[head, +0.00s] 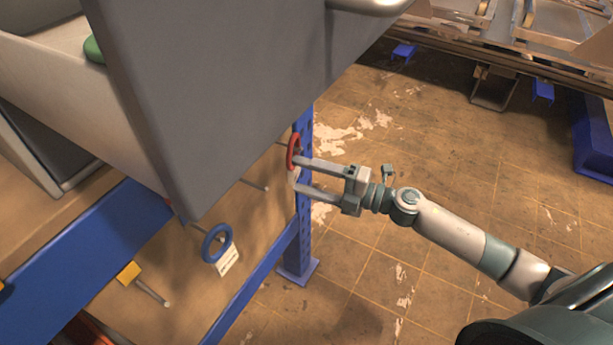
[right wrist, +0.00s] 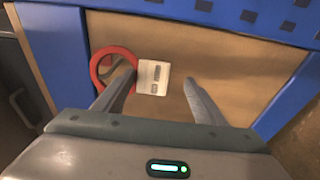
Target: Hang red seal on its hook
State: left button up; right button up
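The red seal (head: 293,150) is a ring at the blue post in the head view. In the right wrist view the red seal (right wrist: 94,72) overlaps the left finger, with a white tag (right wrist: 153,77) beside it. My right gripper (head: 297,174) has its fingers spread. One finger appears to pass through or against the ring; I cannot tell which. The other finger is clear of it. A grey peg (head: 254,185) sticks out from the tan panel to the left of the gripper. Whether any hook carries the red seal is hidden. My left gripper is not in view.
A blue ring (head: 217,243) with a white tag hangs on the panel, lower left. A peg with a yellow block (head: 129,272) is left of it. A large grey panel (head: 235,80) overhangs the pegs. The tiled floor (head: 400,285) at right is open.

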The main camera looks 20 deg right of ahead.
jog(key=shift+d, duration=0.1)
dwell(0.4)
pick_arm(q)
notch_tip(320, 180, up, 8)
jog(key=b, duration=0.2)
jog(key=shift+w+d+b, duration=0.2)
jog(key=shift+w+b, duration=0.2)
pick_arm(e)
jog(key=v, duration=1.7)
jog(key=shift+s+r, duration=0.1)
